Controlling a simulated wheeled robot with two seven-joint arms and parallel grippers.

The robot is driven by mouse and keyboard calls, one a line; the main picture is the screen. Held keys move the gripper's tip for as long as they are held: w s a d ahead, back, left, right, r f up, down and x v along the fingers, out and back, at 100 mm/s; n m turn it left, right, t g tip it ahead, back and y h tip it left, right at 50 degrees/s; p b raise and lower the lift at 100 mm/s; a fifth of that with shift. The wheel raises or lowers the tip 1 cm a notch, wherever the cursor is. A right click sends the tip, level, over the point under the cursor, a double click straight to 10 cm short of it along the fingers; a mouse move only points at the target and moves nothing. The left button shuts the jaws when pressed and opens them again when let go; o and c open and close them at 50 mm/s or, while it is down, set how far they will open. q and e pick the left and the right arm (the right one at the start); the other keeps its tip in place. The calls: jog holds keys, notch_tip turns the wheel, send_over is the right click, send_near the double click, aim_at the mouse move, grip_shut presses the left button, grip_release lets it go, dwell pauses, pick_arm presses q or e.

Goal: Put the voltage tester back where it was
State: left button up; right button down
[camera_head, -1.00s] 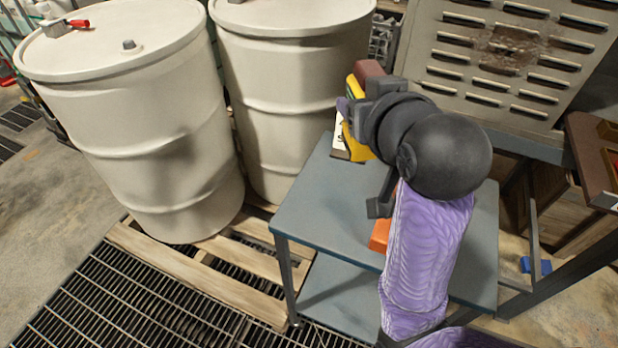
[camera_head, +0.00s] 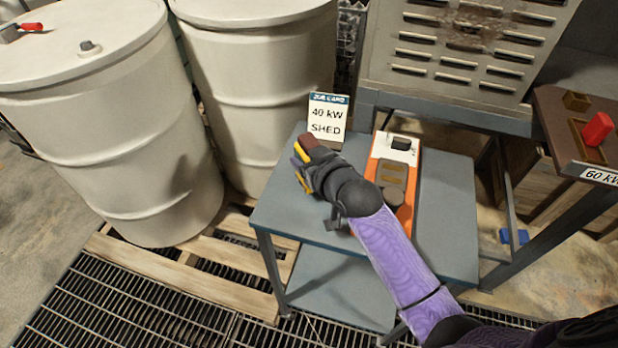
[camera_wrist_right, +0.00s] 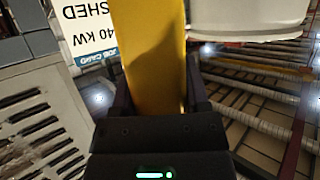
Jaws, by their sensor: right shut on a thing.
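The voltage tester, a yellow body (camera_head: 301,154) with a dark red-brown end, is in my right gripper (camera_head: 307,172). The gripper is shut on it above the left part of the small blue-grey table (camera_head: 285,215). In the right wrist view the tester is a yellow slab (camera_wrist_right: 150,45) between the two dark fingers (camera_wrist_right: 158,90). The gripper hides part of it in the head view. I cannot tell whether it touches the tabletop. My left gripper is not in view.
A job card (camera_head: 327,118) reading "40 kW SHED" stands at the table's back left. An orange and white device (camera_head: 407,150) lies right of my gripper, partly hidden by my arm. White drums (camera_head: 120,130) stand on a pallet at left. A louvered panel (camera_head: 465,50) is behind.

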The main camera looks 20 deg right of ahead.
notch_tip(320, 180, down, 4)
jog(key=shift+r+b, duration=0.25)
jog(key=shift+b, duration=0.45)
jog(key=shift+f, duration=0.1)
jog(key=shift+c, duration=0.4)
grip_release()
jog(key=shift+s+d+r+p, duration=0.1)
jog(key=shift+s+r+p, duration=0.2)
jog(key=shift+r+p, duration=0.1)
jog(key=p+v, duration=0.3)
jog(key=v, duration=0.8)
jog(key=shift+s+p, duration=0.15)
jog(key=shift+p, duration=0.2)
